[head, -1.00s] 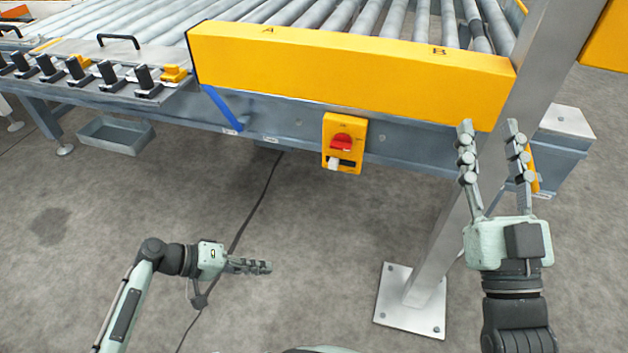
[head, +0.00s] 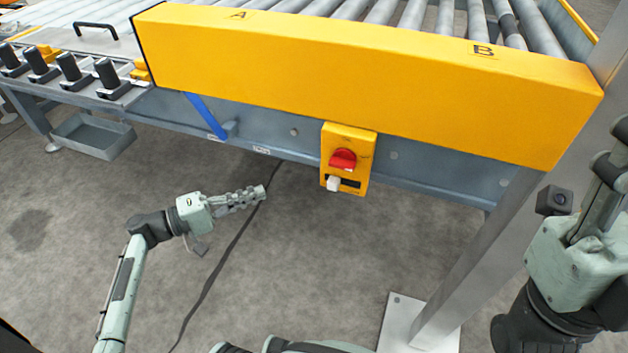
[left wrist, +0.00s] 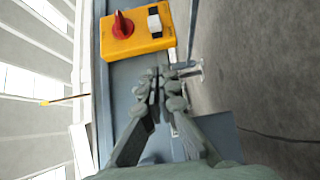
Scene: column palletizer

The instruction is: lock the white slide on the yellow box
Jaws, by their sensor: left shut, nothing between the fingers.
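The yellow box (head: 360,146) is fixed to the grey conveyor frame, below the long yellow beam. It carries a red rotary knob (head: 343,159) and, below that, a white slide (head: 333,184) at the left end of a dark slot. The left wrist view shows the yellow box (left wrist: 140,43), red knob (left wrist: 122,25) and white slide (left wrist: 155,22) ahead of my left gripper (left wrist: 160,75). My left gripper (head: 262,191) is shut and empty, left of the box and apart from it. My right gripper (head: 612,140) is at the right edge, partly cut off; its opening is unclear.
The yellow beam (head: 340,70) marked A and B overhangs the box. A metal post (head: 480,255) stands to the right on a white base plate. The floor below the box is clear except for a black cable.

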